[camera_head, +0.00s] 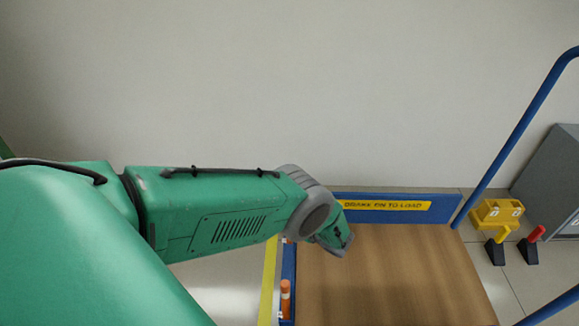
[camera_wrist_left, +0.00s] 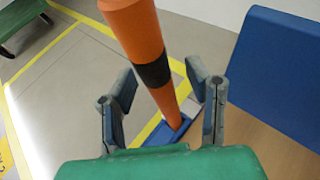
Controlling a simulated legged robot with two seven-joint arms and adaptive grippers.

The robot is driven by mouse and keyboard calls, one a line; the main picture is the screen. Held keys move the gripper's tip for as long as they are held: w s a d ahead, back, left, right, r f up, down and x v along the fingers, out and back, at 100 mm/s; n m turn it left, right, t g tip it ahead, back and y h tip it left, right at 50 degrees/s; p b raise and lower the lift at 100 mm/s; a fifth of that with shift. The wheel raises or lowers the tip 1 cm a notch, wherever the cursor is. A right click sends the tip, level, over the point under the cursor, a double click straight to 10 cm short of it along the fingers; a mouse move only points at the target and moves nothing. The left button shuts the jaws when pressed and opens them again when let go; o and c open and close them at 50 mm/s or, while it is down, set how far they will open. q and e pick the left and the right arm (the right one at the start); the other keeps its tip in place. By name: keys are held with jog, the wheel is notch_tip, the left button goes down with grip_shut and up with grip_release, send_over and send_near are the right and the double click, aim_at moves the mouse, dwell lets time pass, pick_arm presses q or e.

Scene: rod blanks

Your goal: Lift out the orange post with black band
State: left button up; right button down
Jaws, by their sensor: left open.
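The orange post with a black band (camera_wrist_left: 150,65) stands, slightly slanted in the picture, in the left wrist view. Its lower end meets a blue base strip (camera_wrist_left: 160,138). My left gripper (camera_wrist_left: 165,92) is open, with one finger on each side of the post; I cannot tell whether either touches it. In the head view my left arm reaches over the cart's left edge, and its fingers are hidden behind the wrist. My right gripper is not in view.
Another orange post with a pale band (camera_head: 285,300) stands at the cart's left edge. The wooden deck (camera_head: 395,280) is bare. A blue end board (camera_head: 380,216) and blue rails (camera_head: 512,140) bound it. A yellow box (camera_head: 497,213) sits on the floor at right.

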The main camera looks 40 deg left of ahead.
pick_arm(q)
grip_shut()
jog(key=c, duration=1)
grip_release()
jog(key=shift+r, duration=0.1)
jog(key=shift+r, duration=0.1)
notch_tip(320, 180, up, 16)
jog(key=p, duration=0.8)
jog(key=shift+r+p, duration=0.2)
jog(key=shift+p, duration=0.15)
grip_shut()
jog(key=shift+r, duration=0.7)
